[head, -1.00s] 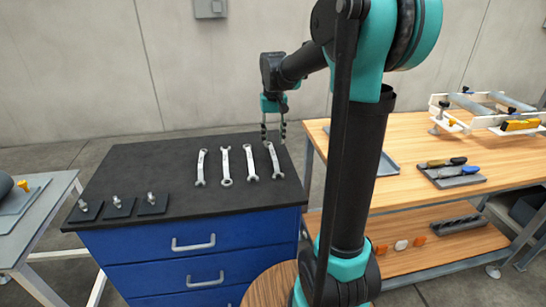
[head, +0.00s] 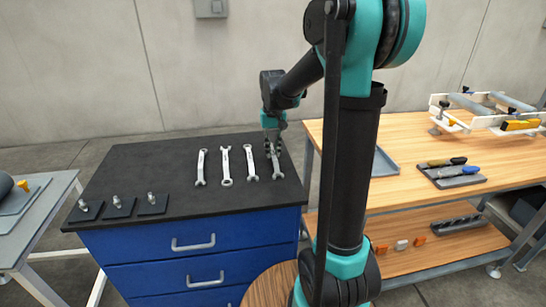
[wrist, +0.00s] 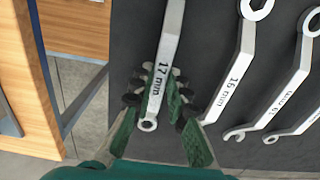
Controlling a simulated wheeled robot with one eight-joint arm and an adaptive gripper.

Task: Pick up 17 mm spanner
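The 17 mm spanner (head: 277,171) is silver and lies rightmost in the row on the black top of the blue cabinet. In the wrist view its label reads 17 mm, and the spanner (wrist: 170,40) runs between my fingers, with its ring end nearest the camera. My gripper (head: 273,148) is down at its far half. In the wrist view my gripper (wrist: 158,85) is open, a finger on each side of the shaft with narrow gaps. Part of the spanner is hidden by my fingers in the head view.
The 16 mm spanner (wrist: 235,75) lies close beside it, with other spanners (head: 201,167) further along. Small stands with bolts (head: 119,203) are at the cabinet's front left. A wooden workbench (head: 420,205) stands right of the cabinet, across a gap.

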